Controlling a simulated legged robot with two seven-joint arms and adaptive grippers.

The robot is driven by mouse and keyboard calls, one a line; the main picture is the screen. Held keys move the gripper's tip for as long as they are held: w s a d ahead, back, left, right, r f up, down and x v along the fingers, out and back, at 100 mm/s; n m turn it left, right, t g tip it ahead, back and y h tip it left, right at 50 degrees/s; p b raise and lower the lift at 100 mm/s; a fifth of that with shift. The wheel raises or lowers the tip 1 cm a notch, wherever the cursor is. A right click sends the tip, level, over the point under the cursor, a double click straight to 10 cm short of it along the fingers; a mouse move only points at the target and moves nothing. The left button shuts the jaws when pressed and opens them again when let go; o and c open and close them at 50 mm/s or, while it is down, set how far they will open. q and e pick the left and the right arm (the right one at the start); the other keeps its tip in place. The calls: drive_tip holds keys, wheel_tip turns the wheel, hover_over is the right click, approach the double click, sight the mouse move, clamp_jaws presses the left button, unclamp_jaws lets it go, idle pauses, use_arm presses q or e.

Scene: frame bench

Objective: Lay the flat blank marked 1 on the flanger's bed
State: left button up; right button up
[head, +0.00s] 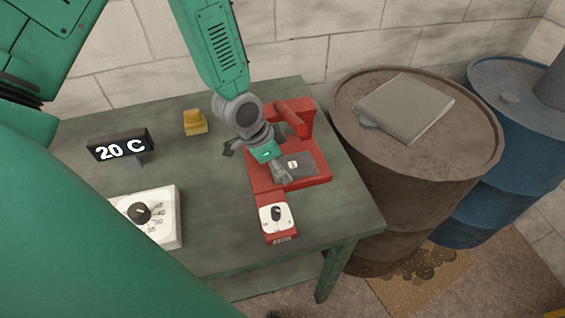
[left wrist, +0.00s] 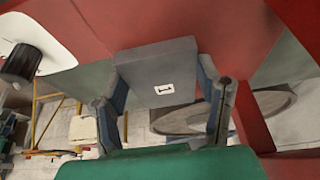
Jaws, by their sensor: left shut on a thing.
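The flat blank marked 1 (head: 300,167) is a dark grey plate with a white label. It lies flat over the bed (head: 318,182) of the red flanger (head: 299,112). I cannot tell whether it touches the bed or is just above it. My left gripper (head: 281,172) is shut on the blank's left side in the head view. In the left wrist view the blank (left wrist: 157,62) sits between the two fingers (left wrist: 162,92), with the red flanger behind it. My right gripper is not in view.
The flanger's dial (head: 276,215) is at its front. A rusty drum (head: 420,160) bearing a grey slab (head: 405,105) and a blue drum (head: 510,110) stand right.

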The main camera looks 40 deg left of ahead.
use_arm(q)
drive_tip(key=shift+a+f, duration=0.35)
drive_tip(key=shift+a, duration=0.5)
drive_tip(key=o, duration=1.4)
drive_tip(key=shift+a, duration=0.3)
drive_tip(key=shift+d+r, duration=0.2)
drive_tip(key=shift+d, duration=0.65)
drive_tip(key=shift+d+r, duration=0.15)
drive_tip(key=shift+r, duration=0.15)
drive_tip(key=v, duration=0.3)
drive_tip(key=shift+d, duration=0.15)
drive_tip(key=v, duration=0.8)
drive_tip(key=shift+a+r, duration=0.2)
drive_tip(key=shift+a, duration=0.05)
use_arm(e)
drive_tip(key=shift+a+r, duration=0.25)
